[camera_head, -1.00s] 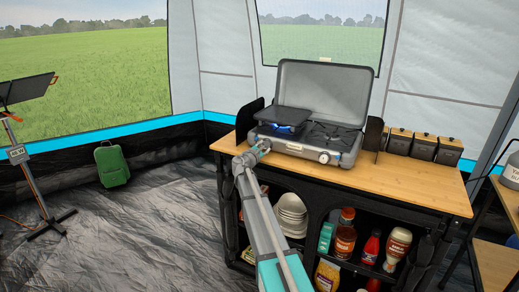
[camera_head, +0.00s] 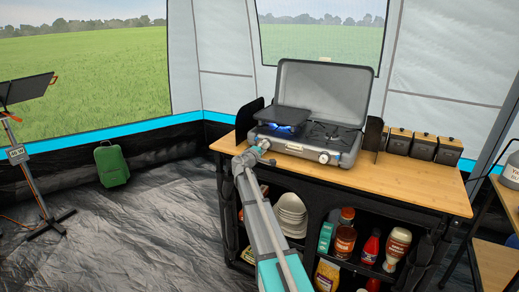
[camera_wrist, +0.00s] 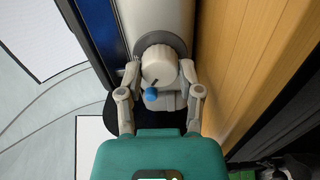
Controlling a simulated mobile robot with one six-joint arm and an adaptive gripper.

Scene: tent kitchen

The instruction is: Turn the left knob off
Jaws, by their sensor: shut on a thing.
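The grey camping stove (camera_head: 300,145) stands on the wooden counter with its lid open. A blue flame (camera_head: 287,127) burns at its left burner, under a dark flat pan (camera_head: 283,116). In the wrist view the left knob (camera_wrist: 157,60) is pale and round, with a blue piece (camera_wrist: 153,95) in front of it. My gripper (camera_wrist: 160,72) is shut on this knob, one finger on each side. In the head view my gripper (camera_head: 262,145) is at the stove's front left and mostly hides the left knob. The right knob (camera_head: 323,157) is clear of it.
The counter (camera_head: 405,182) has free room to the right of the stove. Dark boards (camera_head: 373,133) stand at both sides of the stove. Several canisters (camera_head: 423,146) stand at the back right. Shelves below hold bowls (camera_head: 291,213) and bottles (camera_head: 371,246).

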